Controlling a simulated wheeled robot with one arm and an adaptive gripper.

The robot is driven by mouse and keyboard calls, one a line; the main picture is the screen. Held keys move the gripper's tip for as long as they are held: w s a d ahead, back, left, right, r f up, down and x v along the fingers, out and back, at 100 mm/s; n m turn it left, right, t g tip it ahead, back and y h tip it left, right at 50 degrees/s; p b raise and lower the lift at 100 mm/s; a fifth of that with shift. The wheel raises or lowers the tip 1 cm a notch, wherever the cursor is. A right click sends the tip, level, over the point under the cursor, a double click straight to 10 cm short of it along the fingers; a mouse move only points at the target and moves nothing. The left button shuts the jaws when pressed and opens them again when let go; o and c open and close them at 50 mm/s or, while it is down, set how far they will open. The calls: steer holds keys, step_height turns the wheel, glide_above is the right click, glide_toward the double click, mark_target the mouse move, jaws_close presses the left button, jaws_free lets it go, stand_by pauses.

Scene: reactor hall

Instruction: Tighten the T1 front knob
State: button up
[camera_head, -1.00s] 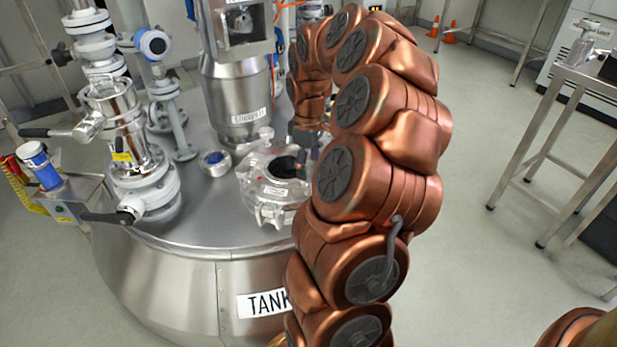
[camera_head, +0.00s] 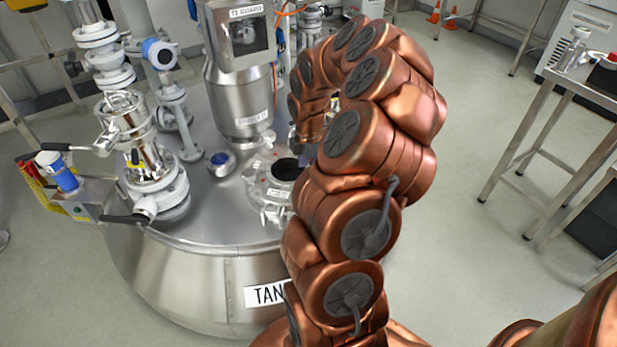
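The tank (camera_head: 190,285) labelled "TAN..." stands left of centre, its label partly covered by my arm. On its lid is a round metal hatch (camera_head: 256,182) with clamp-like fittings and a dark round opening or window. A small fitting at the hatch's front (camera_head: 272,214) may be the T1 front knob; I cannot tell for sure. My copper arm arches over the right side of the tank and covers the hatch's right edge. The dark end of my arm, with my gripper (camera_head: 296,146), shows only in part behind the links, just above the hatch. Its fingers and any contact are hidden.
A steel column with a boxed sight unit (camera_head: 243,38) rises behind the hatch. Valves and pipework (camera_head: 153,180) stand on the lid's left side. A steel table (camera_head: 565,85) stands at right. Grey floor between table and tank is clear.

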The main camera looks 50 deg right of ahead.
steer(key=shift+r+n+p, duration=0.3)
steer(key=shift+n+p, duration=0.1)
step_height(320, 180, down, 7)
steer(key=shift+r+b, duration=0.2)
steer(key=shift+b, duration=0.55)
steer(key=shift+c, duration=0.2)
